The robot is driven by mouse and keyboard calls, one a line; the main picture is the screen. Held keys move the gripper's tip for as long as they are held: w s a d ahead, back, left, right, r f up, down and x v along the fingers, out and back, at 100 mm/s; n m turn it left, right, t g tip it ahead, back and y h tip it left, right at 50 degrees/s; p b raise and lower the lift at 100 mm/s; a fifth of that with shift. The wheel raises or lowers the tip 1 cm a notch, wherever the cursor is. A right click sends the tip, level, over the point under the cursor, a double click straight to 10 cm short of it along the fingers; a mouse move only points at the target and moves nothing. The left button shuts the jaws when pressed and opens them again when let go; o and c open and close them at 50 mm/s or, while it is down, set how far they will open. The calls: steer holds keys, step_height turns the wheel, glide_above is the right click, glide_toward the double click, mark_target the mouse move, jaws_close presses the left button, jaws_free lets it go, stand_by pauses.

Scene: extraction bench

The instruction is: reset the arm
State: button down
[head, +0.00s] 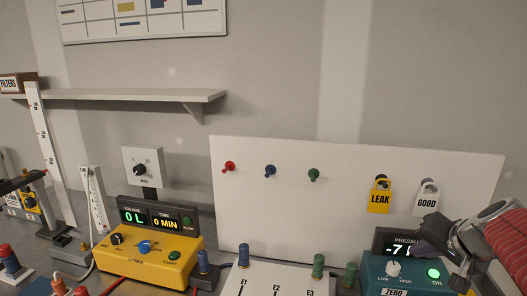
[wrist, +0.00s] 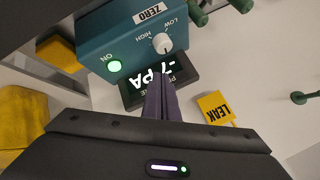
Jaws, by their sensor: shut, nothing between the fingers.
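My gripper (head: 428,242) is at the lower right of the head view, in front of the pressure meter. In the wrist view my gripper (wrist: 160,98) shows its dark fingers pressed together with nothing between them. The teal pressure meter (head: 375,272) has a white dial, a lit green ON button and a ZERO label. Its screen (wrist: 186,74) reads -7 PA in the wrist view. The fingers overlap part of the screen there; I cannot tell whether they touch it. My arm (head: 500,228) comes in from the right edge.
A white board (head: 340,215) carries red, blue and green pegs plus yellow LEAK (head: 380,195) and white GOOD (head: 427,198) tags. A yellow control box (head: 150,262) reads 0 L and 0 MIN. A white block (head: 275,282) labelled E1 to E3 stands at front. A shelf (head: 130,95) is above.

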steer(key=s+a+f+n+g+y, duration=0.1)
steer(key=s+a+n, duration=0.1)
steer(key=a, duration=0.5)
steer(key=s+a+n+g, duration=0.1)
steer(key=s+a+n, duration=0.15)
steer(key=a, duration=0.55)
steer(key=s+a+f+n+g, duration=0.1)
steer(key=s+a+f+n, duration=0.2)
steer(key=s+a, duration=0.6)
steer(key=shift+s+a+f+n, duration=0.15)
steer(key=shift+s+n, duration=0.65)
steer(key=shift+n, duration=0.05)
